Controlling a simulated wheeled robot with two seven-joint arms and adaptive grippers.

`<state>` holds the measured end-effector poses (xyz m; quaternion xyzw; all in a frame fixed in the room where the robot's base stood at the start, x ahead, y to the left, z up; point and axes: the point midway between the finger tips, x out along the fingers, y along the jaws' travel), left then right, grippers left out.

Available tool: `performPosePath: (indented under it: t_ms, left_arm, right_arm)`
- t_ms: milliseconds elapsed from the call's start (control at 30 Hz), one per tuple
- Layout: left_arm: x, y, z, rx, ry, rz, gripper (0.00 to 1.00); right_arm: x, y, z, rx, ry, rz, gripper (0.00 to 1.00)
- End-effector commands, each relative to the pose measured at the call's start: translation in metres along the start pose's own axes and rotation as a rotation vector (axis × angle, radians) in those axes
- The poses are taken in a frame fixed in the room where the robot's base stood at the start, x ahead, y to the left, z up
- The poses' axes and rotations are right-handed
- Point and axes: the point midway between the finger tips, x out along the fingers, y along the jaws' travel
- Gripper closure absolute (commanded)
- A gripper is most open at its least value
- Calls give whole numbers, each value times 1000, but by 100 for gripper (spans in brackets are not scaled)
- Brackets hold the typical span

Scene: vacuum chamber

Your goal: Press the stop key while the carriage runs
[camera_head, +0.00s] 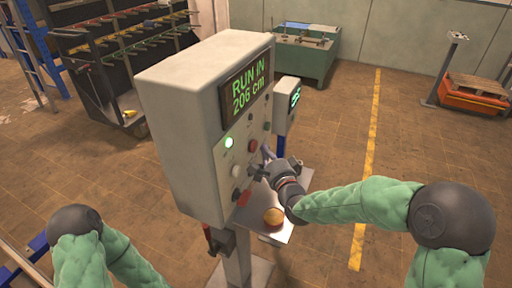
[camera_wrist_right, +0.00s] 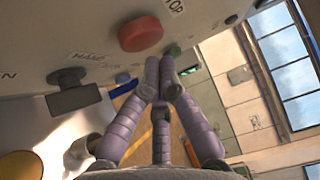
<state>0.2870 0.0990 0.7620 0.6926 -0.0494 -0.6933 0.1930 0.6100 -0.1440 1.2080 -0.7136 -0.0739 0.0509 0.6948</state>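The grey control box (camera_head: 180,130) stands upright on a post, with a display (camera_head: 246,86) reading "RUN IN 206 cm" in green. A red key (camera_head: 253,146) is on its panel; in the right wrist view the red key (camera_wrist_right: 140,33) sits beside a label of which "TOP" is readable. My right gripper (camera_head: 262,164) is close to the panel, just below the red key. In the right wrist view its fingertips (camera_wrist_right: 165,70) are together and empty, beside the red key and apart from it in the picture. My left gripper is out of view. The carriage cannot be identified.
A lit green lamp (camera_head: 229,142) is left of the red key. A black switch (camera_wrist_right: 75,90) is near the fingers. A small screen box (camera_head: 287,103) stands behind. A round yellowish thing (camera_head: 273,215) is on the shelf (camera_head: 297,182) below.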

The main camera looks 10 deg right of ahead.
Motion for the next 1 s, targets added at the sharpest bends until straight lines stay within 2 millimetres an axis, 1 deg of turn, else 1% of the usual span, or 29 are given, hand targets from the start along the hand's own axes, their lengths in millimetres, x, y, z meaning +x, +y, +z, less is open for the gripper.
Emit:
performPosePath:
  t_ms: [500, 800, 1000]
  left_arm:
    - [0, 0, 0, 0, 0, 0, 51]
    - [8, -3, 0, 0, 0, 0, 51]
    - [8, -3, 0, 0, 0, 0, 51]
  right_arm:
    - [0, 0, 0, 0, 0, 0, 100]
    - [5, 1, 6, 0, -1, -1, 100]
    - [6, 0, 6, 0, 0, 0, 100]
